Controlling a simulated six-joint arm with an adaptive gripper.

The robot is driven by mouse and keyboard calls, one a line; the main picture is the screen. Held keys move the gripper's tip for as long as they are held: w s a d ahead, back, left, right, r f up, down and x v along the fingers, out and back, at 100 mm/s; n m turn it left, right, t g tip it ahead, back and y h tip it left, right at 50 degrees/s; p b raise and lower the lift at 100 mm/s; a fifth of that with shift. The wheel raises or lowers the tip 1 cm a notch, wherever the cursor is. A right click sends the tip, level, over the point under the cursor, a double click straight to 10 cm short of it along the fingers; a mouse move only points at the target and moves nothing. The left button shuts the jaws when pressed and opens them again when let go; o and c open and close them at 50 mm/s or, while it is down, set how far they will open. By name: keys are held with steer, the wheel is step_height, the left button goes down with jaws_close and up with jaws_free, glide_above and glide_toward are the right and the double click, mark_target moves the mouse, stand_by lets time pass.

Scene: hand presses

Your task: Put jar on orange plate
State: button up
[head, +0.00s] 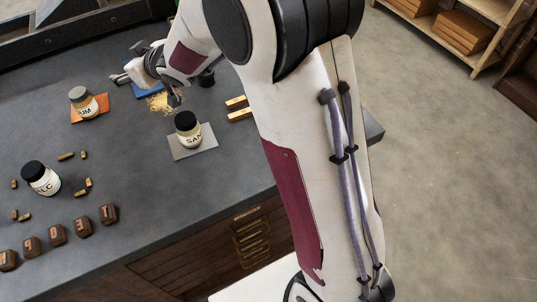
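The orange plate (101,113) lies at the upper left of the table in the head view. A jar (80,97) with a greyish lid and a label ending in "UM" stands upright on it. A black-lidded jar (187,130) with a label starting "SAN" stands on a grey plate (193,154). Another black-lidded jar (40,179), its label partly reading "ALC", stands on the bare table at the left. My gripper (174,98) is above the far part of the table, right of the orange plate. Its fingers are small and partly hidden, so I cannot tell their opening.
A blue plate (152,90) is partly hidden by my wrist. A pile of yellow grains (158,104) lies near it. Two brass blocks (238,115) lie right of the grey plate. Small brass pieces (66,156) and several dark lettered blocks (57,233) occupy the left front.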

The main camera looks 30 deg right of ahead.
steer(key=s+d+r+m+g+h, duration=0.1)
steer(key=s+d+r+m+h, duration=0.2)
steer(key=s+d, duration=0.45)
steer(key=s+d+r+m+g+h, duration=0.15)
steer(key=s+d+r, duration=0.25)
steer(key=s+d, duration=0.4)
steer(key=s+f+m+g, duration=0.1)
steer(key=s+f+g, duration=0.2)
steer(key=s, duration=2.3)
steer(key=shift+s+f, duration=0.15)
steer(key=shift+s, duration=0.2)
